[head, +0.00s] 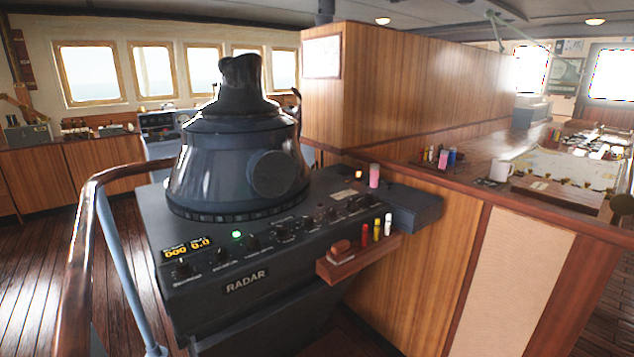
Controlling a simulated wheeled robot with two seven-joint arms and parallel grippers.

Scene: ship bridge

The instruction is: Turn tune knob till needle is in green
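A dark radar console (300,258) marked RADAR stands in the middle of the head view, with a large hooded viewer (240,150) on top. A row of small black knobs (252,243) runs along its sloped front panel. The labels by the knobs are too small to read, so I cannot tell which is the tune knob. A small green light (237,234) glows above the row, and an amber digital display (187,249) sits at its left end. I cannot make out a needle or a green zone. Neither of my grippers is in view.
A curved wooden handrail (85,230) stands left of the console. A small wooden shelf (358,256) with small red, yellow and white items juts from its front right. A wooden counter (440,179) with a white mug (500,171) lies to the right.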

